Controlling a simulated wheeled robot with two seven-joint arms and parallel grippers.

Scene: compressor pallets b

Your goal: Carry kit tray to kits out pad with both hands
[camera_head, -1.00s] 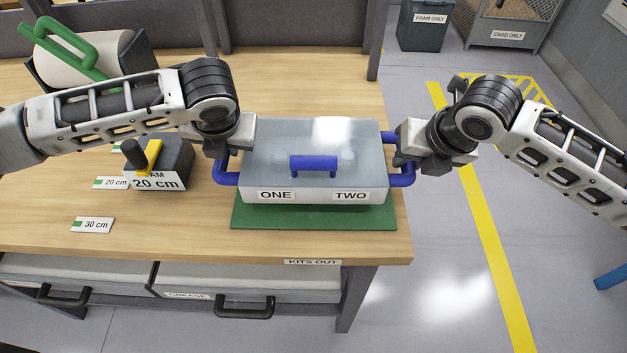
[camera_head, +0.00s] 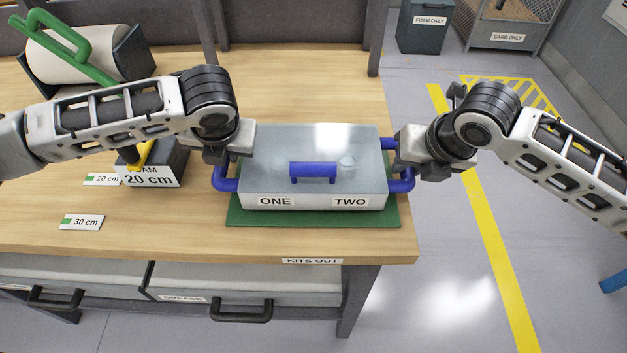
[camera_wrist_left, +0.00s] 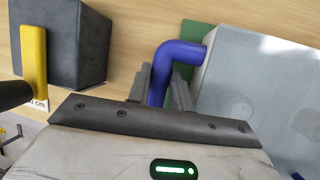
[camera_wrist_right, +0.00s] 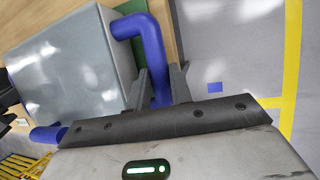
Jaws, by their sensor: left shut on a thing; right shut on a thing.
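The kit tray (camera_head: 270,150) is a grey lidded box with a blue handle on top and labels ONE and TWO on its front. It is over the green kits out pad (camera_head: 310,219), whose front strip shows; I cannot tell whether they touch. My left gripper (camera_head: 222,165) is shut on the tray's left blue side handle, which also shows in the left wrist view (camera_wrist_left: 162,75). My right gripper (camera_head: 402,165) is shut on the right blue side handle, which also shows in the right wrist view (camera_wrist_right: 152,55). Most of the pad is hidden under the tray.
A dark foam block holder (camera_head: 155,172) labelled 20 cm stands left of the tray. A roll (camera_head: 75,50) with a green handle is at the back left. A 30 cm tag (camera_head: 81,222) lies near the front. The table's right edge is close to the tray.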

